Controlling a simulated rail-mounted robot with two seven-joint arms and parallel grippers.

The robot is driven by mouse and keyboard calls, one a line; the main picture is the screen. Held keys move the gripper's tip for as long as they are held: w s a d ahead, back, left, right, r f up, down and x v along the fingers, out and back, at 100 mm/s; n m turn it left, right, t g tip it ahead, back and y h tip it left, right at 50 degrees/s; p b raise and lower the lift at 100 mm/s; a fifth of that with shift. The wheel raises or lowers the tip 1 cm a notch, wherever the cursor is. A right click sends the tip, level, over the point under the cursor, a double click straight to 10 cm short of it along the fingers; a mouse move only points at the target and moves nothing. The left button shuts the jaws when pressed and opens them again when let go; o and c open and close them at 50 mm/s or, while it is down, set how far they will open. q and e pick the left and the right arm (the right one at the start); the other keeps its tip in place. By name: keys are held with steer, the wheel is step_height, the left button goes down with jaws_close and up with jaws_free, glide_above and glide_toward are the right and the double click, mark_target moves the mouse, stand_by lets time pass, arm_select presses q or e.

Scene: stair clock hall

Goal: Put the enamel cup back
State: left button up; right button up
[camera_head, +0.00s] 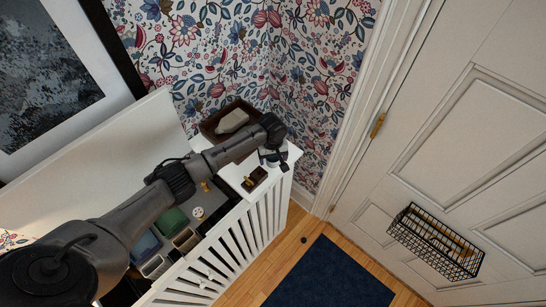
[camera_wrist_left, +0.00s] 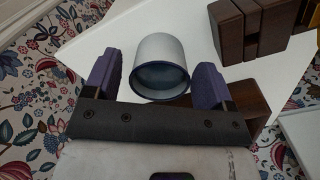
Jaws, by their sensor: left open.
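The enamel cup (camera_wrist_left: 158,50) is white with a dark blue rim and shows between my left gripper's fingers in the left wrist view. Its open mouth faces the wrist camera. My left gripper (camera_wrist_left: 154,78) is open, with one purple finger on each side of the cup.
A dark wooden tray (camera_head: 207,127) with a pale block-shaped thing (camera_head: 232,121) stands by the wall. A small wooden block with brass (camera_head: 254,180) sits near the cabinet's front edge. An open compartment holds several items, including a green one (camera_head: 172,222). A wire basket (camera_head: 437,241) hangs on the door.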

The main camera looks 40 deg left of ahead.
arm_select(q)
step_height(320, 180, up, 12)
steer(key=shift+p, duration=0.3)
steer(key=s+d+f+m+t, duration=0.1)
steer(key=s+d+f+m, duration=0.6)
steer(key=s+d+f, duration=0.65)
steer(key=s+r+m+t, duration=0.1)
steer(key=s+r+m, duration=0.1)
steer(key=s, duration=0.8)
steer(key=s+r+m+t, duration=0.1)
steer(key=s+r+m, duration=0.2)
steer(key=s, duration=0.8)
steer(key=shift+s+r, duration=0.15)
steer(key=shift+r, duration=0.05)
